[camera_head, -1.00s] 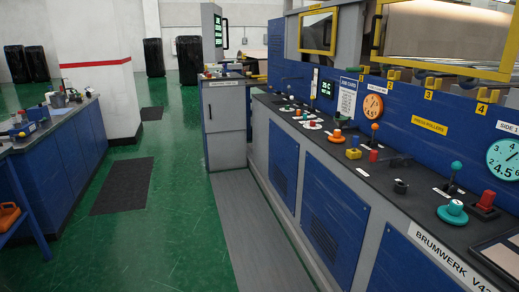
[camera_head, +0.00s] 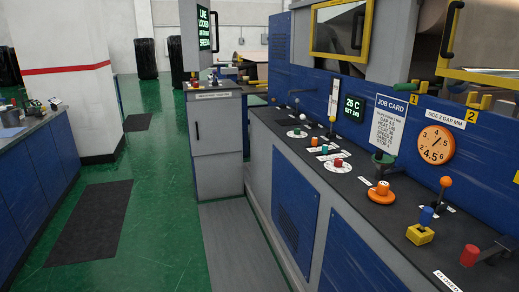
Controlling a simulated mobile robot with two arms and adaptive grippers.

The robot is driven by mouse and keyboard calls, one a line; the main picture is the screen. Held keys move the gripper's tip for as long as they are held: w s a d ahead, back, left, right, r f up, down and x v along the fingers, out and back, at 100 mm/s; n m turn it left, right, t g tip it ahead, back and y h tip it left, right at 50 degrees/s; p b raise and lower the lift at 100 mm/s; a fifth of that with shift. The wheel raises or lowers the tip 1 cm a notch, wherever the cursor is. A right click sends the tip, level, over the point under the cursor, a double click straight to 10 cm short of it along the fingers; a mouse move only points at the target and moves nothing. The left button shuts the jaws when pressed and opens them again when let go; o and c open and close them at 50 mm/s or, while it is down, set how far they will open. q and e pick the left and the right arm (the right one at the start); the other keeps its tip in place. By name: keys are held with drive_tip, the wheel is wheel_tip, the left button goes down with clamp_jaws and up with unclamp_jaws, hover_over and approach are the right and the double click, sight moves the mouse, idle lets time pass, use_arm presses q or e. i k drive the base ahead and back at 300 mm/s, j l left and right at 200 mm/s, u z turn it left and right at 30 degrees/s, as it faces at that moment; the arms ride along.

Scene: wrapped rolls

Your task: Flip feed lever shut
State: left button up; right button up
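The control console (camera_head: 400,228) runs along the right with several levers and knobs. An orange-ball lever (camera_head: 445,182) stands upright near a round orange gauge (camera_head: 436,145). A red-ended black handle (camera_head: 470,256) lies low at the near right. Their labels are too small to read, so I cannot tell which is the feed lever. Neither of my grippers is in view.
A grey cabinet (camera_head: 216,145) with a green-text screen (camera_head: 203,29) above it stands at the console's far end. A blue workbench (camera_head: 40,165) is on the left. The green floor (camera_head: 150,225) between them is open, with a dark mat (camera_head: 92,220).

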sight(303, 117)
drive_tip(key=i+z, duration=0.15)
drive_tip(key=i, duration=0.4)
drive_tip(key=i+j+z, duration=0.2)
drive_tip(key=i, duration=0.3)
drive_tip(key=i+j+z, duration=0.15)
drive_tip(key=i, duration=0.4)
drive_tip(key=i+j, duration=0.3)
drive_tip(key=i, duration=0.2)
drive_tip(key=i+j+z, duration=0.1)
drive_tip(key=i+j, duration=0.25)
drive_tip(key=i, duration=0.15)
drive_tip(key=i+j, duration=0.35)
drive_tip(key=i, duration=0.15)
